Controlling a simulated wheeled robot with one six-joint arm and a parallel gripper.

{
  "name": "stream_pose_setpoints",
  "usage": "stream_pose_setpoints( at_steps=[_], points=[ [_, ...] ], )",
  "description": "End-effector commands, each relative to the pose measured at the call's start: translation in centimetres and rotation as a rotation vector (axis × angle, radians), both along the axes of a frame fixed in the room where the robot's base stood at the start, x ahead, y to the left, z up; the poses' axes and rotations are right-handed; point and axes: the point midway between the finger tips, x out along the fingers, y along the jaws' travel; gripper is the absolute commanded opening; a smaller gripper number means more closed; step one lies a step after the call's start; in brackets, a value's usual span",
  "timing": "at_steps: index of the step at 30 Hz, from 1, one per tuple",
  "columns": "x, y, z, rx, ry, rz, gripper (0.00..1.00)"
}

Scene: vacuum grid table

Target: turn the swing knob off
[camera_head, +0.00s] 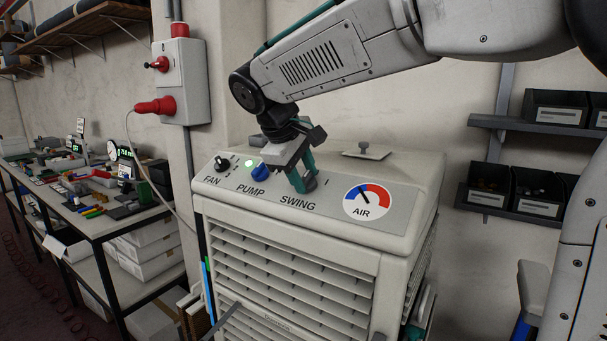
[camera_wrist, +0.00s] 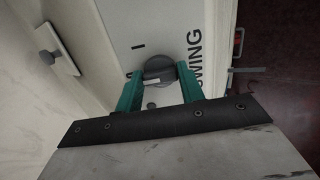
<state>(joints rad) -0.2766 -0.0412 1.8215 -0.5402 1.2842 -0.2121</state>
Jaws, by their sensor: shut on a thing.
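The swing knob (camera_wrist: 158,70) is a round dark grey knob beside the SWING label in the wrist view. My gripper (camera_wrist: 160,84) has its two green fingers on either side of the knob, closed on it. A light mark shows on the knob's edge, and an "I" mark is on the panel beside it. In the head view my gripper (camera_head: 303,183) reaches down to the panel above the SWING label, and the knob is mostly hidden behind its fingers.
The knob sits on a cooler unit (camera_head: 300,228) with a louvred front. The blue PUMP knob (camera_head: 261,171) is close to my gripper on the left, near a lit green lamp (camera_head: 249,163). The black FAN knob (camera_head: 221,162) is farther left. An AIR dial (camera_head: 367,201) is to the right.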

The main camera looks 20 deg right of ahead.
Motion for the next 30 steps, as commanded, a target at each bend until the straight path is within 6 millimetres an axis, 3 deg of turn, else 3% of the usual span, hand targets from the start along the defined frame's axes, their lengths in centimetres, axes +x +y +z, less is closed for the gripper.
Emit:
stream_pose_setpoints(
  at_steps=[1,3,14,24,30],
  points=[
    [0.0,0.0,0.1,-0.001,-0.001,0.002,0.41],
    [0.0,0.0,0.1,0.000,-0.001,0.001,0.60],
    [-0.1,0.2,0.5,0.000,-0.001,0.001,0.60],
    [-1.3,2.7,5.2,0.000,-0.004,0.002,0.60],
    [-1.8,3.4,6.6,-0.001,-0.001,0.001,0.60]
  ],
)
